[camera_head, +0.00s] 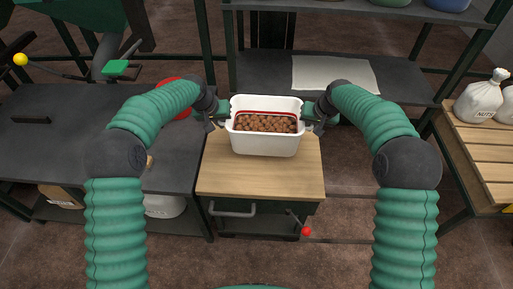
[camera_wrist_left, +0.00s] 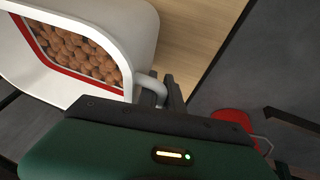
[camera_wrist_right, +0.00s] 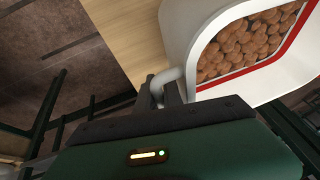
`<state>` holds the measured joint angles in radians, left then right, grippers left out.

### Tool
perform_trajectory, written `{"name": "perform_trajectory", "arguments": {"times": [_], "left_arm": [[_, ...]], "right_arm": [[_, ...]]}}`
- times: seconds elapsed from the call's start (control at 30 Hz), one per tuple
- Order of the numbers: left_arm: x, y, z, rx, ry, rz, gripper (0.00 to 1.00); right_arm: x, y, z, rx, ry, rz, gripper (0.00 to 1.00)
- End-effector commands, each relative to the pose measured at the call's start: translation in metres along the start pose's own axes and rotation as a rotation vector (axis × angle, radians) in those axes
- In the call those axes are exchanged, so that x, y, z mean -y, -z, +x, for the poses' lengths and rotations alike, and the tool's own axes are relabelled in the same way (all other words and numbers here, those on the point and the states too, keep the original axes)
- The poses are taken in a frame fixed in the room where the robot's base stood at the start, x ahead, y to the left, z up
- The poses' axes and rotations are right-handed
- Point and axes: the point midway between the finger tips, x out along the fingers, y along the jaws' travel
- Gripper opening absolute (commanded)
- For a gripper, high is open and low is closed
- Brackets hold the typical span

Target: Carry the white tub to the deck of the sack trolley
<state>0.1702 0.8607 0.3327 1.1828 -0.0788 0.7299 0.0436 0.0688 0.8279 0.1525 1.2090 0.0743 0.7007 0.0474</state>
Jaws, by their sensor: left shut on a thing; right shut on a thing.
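The white tub (camera_head: 265,146), with a red line inside its rim and full of brown nuts, is upright over the wooden top of a small cart. I cannot tell whether it rests on the top or hangs just above it. My left gripper (camera_head: 226,117) is shut on the tub's left handle, which shows in the left wrist view (camera_wrist_left: 150,86). My right gripper (camera_head: 307,119) is shut on the right handle, which shows in the right wrist view (camera_wrist_right: 166,82). I cannot make out a sack trolley deck for certain.
The wooden cart top (camera_head: 260,178) has bare room in front of the tub. A dark bench (camera_head: 80,145) stands at left with a red round thing (camera_head: 173,112). A shelf (camera_head: 265,72) behind bears a pale sheet (camera_head: 335,74). White sacks (camera_head: 480,98) sit on a slatted table (camera_head: 478,150) at right.

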Motion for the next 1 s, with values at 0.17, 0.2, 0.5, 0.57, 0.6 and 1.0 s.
{"name": "perform_trajectory", "arguments": {"times": [0.17,0.2,0.5,0.57,0.6,1.0], "left_arm": [[0.003,0.002,-0.002,-0.003,0.005,0.000,0.00],[0.003,0.002,-0.002,-0.004,0.005,0.000,0.00],[0.004,0.001,0.000,-0.004,0.005,0.000,0.00],[0.004,0.000,0.002,-0.003,0.005,0.000,0.00],[0.005,0.000,0.003,-0.003,0.005,0.000,0.00],[0.011,-0.012,0.032,-0.003,0.006,0.000,0.00]], "right_arm": [[-0.005,0.003,-0.002,-0.007,-0.007,0.004,0.00],[-0.005,0.003,-0.002,-0.007,-0.007,0.004,0.00],[-0.005,0.002,-0.001,-0.007,-0.006,0.004,0.00],[-0.005,0.002,0.001,-0.007,-0.006,0.004,0.00],[-0.005,0.001,0.003,-0.007,-0.006,0.004,0.00],[-0.012,-0.011,0.032,-0.007,-0.006,0.004,0.00]]}}
